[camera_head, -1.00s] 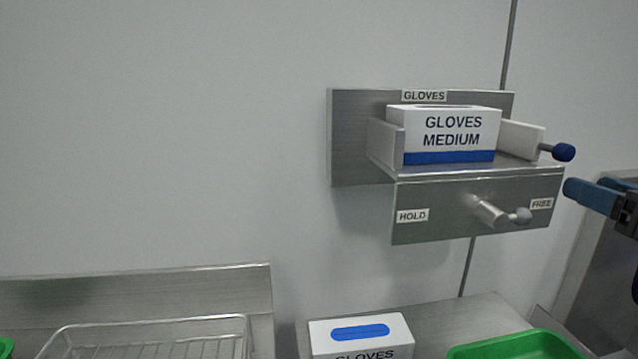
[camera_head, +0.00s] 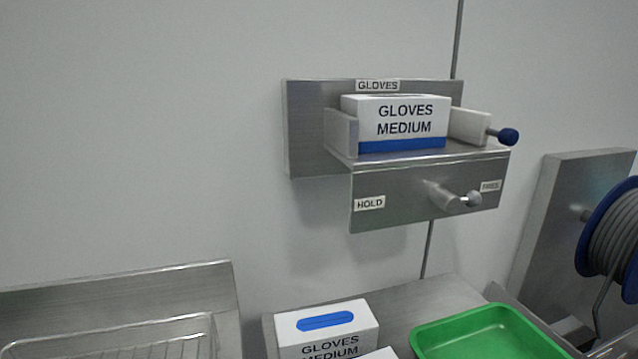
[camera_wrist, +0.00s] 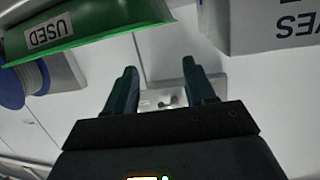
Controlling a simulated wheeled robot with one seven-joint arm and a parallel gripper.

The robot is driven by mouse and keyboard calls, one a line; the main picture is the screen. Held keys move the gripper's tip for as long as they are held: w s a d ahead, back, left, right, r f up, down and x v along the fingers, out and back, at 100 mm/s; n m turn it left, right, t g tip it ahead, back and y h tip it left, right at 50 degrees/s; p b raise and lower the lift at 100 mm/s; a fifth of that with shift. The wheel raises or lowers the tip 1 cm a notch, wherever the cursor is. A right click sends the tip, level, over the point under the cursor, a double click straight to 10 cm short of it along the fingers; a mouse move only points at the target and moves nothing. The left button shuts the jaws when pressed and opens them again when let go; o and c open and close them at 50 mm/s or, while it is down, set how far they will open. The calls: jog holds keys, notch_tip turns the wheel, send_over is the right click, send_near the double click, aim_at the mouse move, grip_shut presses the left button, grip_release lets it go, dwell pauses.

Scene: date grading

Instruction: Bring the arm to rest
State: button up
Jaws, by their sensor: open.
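My gripper (camera_wrist: 160,80) shows in the wrist view with its two fingers apart and nothing between them. It is out of the head view. In the wrist view the steel glove holder on the wall appears small beyond the fingertips, and the fingers are apart from it. In the head view the glove holder (camera_head: 318,130) carries a white and blue box marked GLOVES MEDIUM (camera_head: 404,122). A small knobbed lever (camera_head: 455,197) sticks out from its front plate, close to the FREE label.
A second glove box (camera_head: 325,325) stands on the steel counter below. A green tray (camera_head: 425,336) lies right of it, and a wire basket (camera_head: 140,348) left. A blue-rimmed hose reel (camera_head: 600,235) is at right. In the wrist view a green tray labelled USED (camera_wrist: 90,22) is close by.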

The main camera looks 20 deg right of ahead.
jog(key=s+a+n+y, duration=0.1)
jog(key=s+a, duration=0.2)
jog(key=s, duration=0.5)
jog(key=s+a+n+y, duration=0.1)
jog(key=s+a, duration=0.3)
jog(key=s, duration=0.4)
jog(key=shift+s+a+r, duration=0.2)
jog(key=shift+s+a, duration=0.05)
jog(key=shift+a, duration=0.05)
